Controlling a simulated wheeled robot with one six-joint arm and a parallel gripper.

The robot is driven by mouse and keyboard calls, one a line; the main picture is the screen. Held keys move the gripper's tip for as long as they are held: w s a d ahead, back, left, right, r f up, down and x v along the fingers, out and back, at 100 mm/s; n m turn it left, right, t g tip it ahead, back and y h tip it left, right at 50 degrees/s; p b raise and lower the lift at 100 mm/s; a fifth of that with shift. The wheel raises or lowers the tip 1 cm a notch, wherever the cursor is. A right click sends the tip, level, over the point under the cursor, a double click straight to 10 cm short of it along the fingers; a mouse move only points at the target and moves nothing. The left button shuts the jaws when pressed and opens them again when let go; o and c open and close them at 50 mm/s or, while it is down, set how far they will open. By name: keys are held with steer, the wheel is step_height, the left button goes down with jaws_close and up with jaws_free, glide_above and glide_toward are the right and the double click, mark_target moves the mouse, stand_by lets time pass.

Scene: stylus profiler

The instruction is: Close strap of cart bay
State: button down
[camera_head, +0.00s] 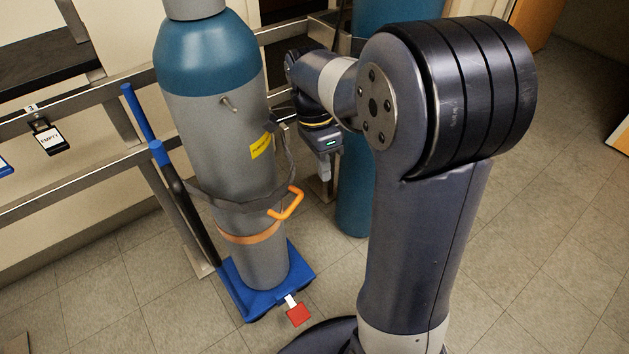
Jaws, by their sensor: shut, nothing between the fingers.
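A tall gas cylinder (225,130), grey with a teal shoulder, stands upright on the blue cart (245,297). A dark grey strap (230,204) runs across the front of the cylinder, with an orange handle (290,204) at its right side. I cannot tell whether the strap is fastened. My gripper (326,186) points down to the right of the cylinder, above and to the right of the orange handle. Its fingers are shut and hold nothing, and it looks apart from the handle. My arm hides part of the space behind it.
A metal rail (75,180) runs behind the cart, with an "EMPTY" tag (48,138) hanging on it. Another teal cylinder (353,205) stands behind my gripper. A red tag (299,314) hangs at the cart's front. The floor at right is clear.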

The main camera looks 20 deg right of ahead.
mark_target(273, 196)
steer(key=d+f+m+t+y+p, duration=0.1)
steer(key=d+m+t+y, duration=0.25)
steer(key=d+y, duration=0.85)
steer(key=a+f+b, duration=0.1)
steer(key=a+f, duration=0.2)
steer(key=a, duration=0.3)
steer(key=w+a+f+y+b, duration=0.1)
steer(key=a+f, duration=0.2)
steer(key=a, duration=0.4)
steer(key=shift+a+f+t, duration=0.2)
steer(key=shift+f+t, duration=0.15)
steer(key=shift+a, duration=0.1)
steer(key=shift+a, duration=0.35)
steer(key=a+m+t, duration=0.1)
steer(key=a, duration=0.1)
steer(key=a+m+t, duration=0.1)
steer(key=a, duration=0.1)
steer(key=a+m+t+h, duration=0.1)
steer(key=a, duration=0.2)
steer(key=shift+w+t+b, duration=0.1)
steer(key=shift+t+b, duration=0.2)
steer(key=shift+w+a, duration=0.15)
steer(key=shift+a, duration=0.2)
steer(key=shift+r, duration=0.1)
